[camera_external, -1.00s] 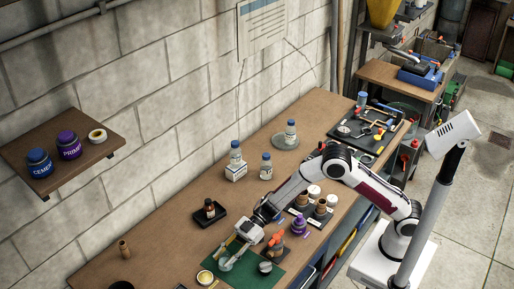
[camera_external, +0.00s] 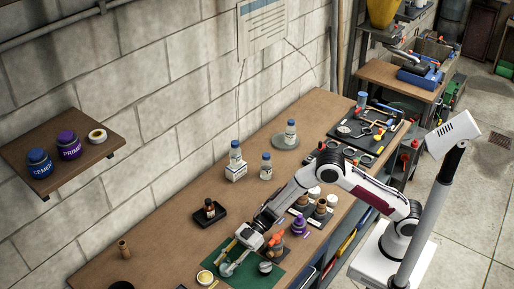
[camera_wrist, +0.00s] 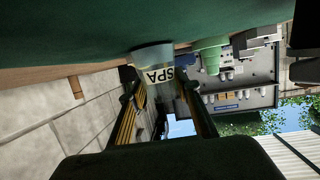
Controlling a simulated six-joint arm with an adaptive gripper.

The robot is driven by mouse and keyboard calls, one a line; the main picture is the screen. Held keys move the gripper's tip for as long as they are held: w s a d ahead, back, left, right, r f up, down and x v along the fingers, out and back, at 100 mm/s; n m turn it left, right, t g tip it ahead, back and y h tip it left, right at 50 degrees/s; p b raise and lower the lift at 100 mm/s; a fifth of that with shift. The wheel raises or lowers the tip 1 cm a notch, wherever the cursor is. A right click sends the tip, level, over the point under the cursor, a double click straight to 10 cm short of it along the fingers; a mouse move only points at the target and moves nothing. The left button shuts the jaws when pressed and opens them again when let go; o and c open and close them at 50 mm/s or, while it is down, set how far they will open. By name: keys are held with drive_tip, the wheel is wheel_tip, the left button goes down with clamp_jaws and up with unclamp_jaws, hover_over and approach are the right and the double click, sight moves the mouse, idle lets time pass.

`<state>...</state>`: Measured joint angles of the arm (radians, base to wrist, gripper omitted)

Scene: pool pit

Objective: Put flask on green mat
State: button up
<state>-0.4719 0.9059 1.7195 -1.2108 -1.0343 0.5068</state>
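The flask (camera_external: 226,269) is a small pale, clear vessel at the left part of the green mat (camera_external: 262,280). In the wrist view the flask (camera_wrist: 154,57) carries a white label reading "SPA", and its wide end meets the green surface (camera_wrist: 90,35). My gripper (camera_external: 235,261) is low over the mat, just behind and to the right of the flask. In the wrist view its two yellow-striped fingers (camera_wrist: 158,92) are spread apart, with the flask between or just beyond their tips. I see no clear grip on the flask.
A red-orange fitting (camera_external: 275,240), a grey round item (camera_external: 265,267) and a purple bottle (camera_external: 299,225) stand close to the right of my gripper. A yellow-topped jar (camera_external: 205,277) is at the left.

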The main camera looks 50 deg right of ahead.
drive_tip(key=o, duration=0.4)
drive_tip(key=shift+c, duration=0.2)
drive_tip(key=shift+r, duration=0.1)
drive_tip(key=shift+d, duration=0.1)
drive_tip(key=v, duration=1.1)
drive_tip(key=shift+d+r, duration=0.25)
drive_tip(key=shift+d, duration=0.1)
